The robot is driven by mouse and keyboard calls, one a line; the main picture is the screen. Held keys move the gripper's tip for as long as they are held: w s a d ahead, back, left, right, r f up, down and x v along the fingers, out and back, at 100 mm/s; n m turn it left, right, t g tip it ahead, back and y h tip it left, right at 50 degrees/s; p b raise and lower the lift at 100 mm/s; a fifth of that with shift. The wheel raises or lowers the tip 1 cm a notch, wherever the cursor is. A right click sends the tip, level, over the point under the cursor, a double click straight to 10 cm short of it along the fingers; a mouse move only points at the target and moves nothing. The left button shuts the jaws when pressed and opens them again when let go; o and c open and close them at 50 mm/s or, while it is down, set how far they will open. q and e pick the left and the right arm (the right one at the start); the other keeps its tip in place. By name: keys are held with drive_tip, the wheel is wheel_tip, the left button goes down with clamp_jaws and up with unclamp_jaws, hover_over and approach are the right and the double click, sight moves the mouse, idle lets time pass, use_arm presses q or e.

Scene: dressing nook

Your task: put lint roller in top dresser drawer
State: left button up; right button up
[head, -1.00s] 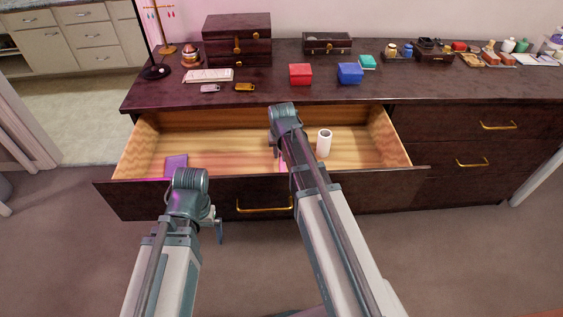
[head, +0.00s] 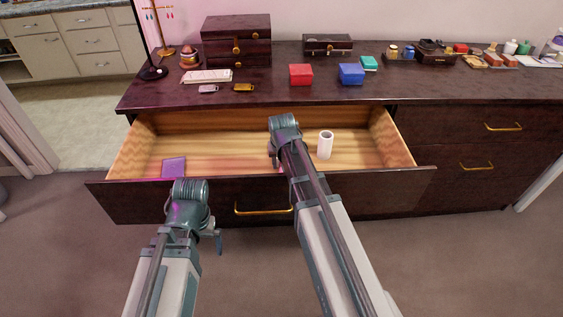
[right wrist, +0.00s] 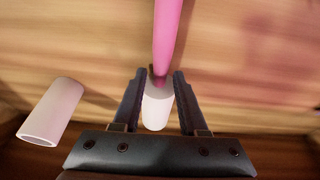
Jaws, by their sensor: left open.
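The lint roller (right wrist: 165,45), with a pink handle and a white head, lies over the wooden drawer floor in the right wrist view. My right gripper (right wrist: 158,78) has its fingers on either side of the white head, with gaps visible, so it looks open. In the head view my right gripper (head: 275,153) is down inside the open top dresser drawer (head: 225,148), and its wrist mostly hides the lint roller. My left gripper (head: 217,238) is open and empty, in front of the drawer front.
A white hollow roll (head: 325,145) stands in the drawer, right of my right gripper; it also shows in the right wrist view (right wrist: 53,112). A purple flat item (head: 174,167) lies at the drawer's left. Boxes and small items stand on the dresser top (head: 150,92).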

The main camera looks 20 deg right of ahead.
drive_tip(key=shift+o, duration=1.2)
drive_tip(key=shift+r+p, duration=0.75)
drive_tip(key=shift+p, duration=0.05)
drive_tip(key=p+v, duration=1.1)
drive_tip(key=shift+s+r, duration=0.2)
drive_tip(key=shift+r, duration=0.1)
drive_tip(key=shift+a, duration=0.1)
